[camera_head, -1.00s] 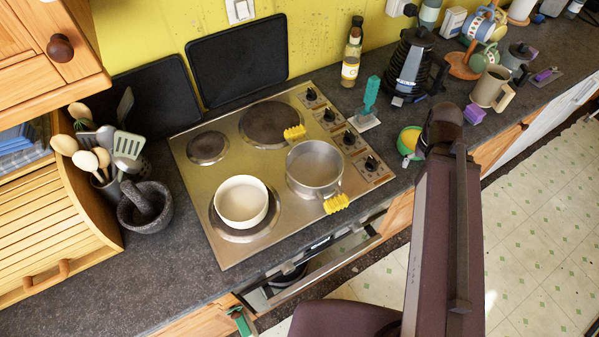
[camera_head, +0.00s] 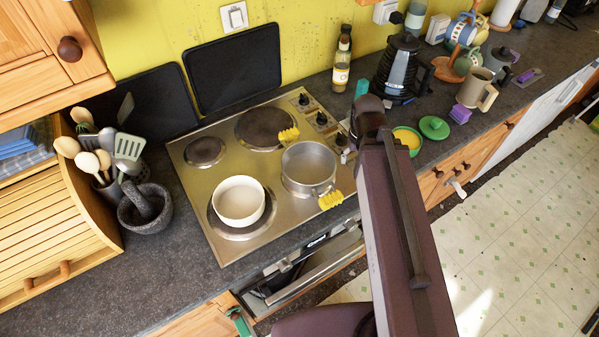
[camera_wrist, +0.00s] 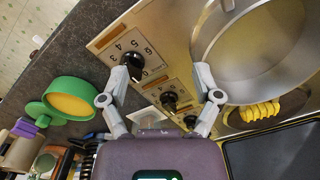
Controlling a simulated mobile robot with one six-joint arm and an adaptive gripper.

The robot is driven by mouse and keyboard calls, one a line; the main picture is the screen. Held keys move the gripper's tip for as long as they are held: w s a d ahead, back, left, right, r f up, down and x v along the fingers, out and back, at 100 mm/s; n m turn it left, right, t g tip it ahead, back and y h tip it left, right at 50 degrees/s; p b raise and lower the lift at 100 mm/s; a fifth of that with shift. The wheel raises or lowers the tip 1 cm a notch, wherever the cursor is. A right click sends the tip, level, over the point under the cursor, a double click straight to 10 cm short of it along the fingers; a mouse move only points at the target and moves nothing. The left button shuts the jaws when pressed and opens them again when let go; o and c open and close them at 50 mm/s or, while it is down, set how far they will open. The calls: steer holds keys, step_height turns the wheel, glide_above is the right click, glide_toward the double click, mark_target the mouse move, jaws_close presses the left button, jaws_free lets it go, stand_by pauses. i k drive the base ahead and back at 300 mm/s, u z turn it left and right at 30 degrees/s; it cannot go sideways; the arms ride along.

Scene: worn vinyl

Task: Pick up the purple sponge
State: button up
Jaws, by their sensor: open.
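The purple sponge (camera_head: 460,113) is a small block on the dark worktop, right of the green lid and in front of the beige mug. In the wrist view a purple block (camera_wrist: 26,127) near the left edge appears to be the same sponge, beside the lid. My gripper (camera_wrist: 160,73) is open over the hob's control panel, with nothing between its fingers but the view of the knobs. The sponge lies well to the left of the fingers there.
A yellow-filled green bowl (camera_head: 407,139) and green lid (camera_head: 434,127) lie between my arm and the sponge. The beige mug (camera_head: 477,89) and black kettle (camera_head: 400,66) stand behind. A steel pot (camera_head: 309,168) and white bowl (camera_head: 239,201) are on the hob (camera_head: 200,234).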

mark_target(459, 114)
steer(key=k, duration=1.35)
steer(key=z, duration=0.25)
steer(key=i, duration=1.15)
steer(key=z, duration=0.5)
steer(key=i, duration=0.55)
steer(key=z, duration=0.15)
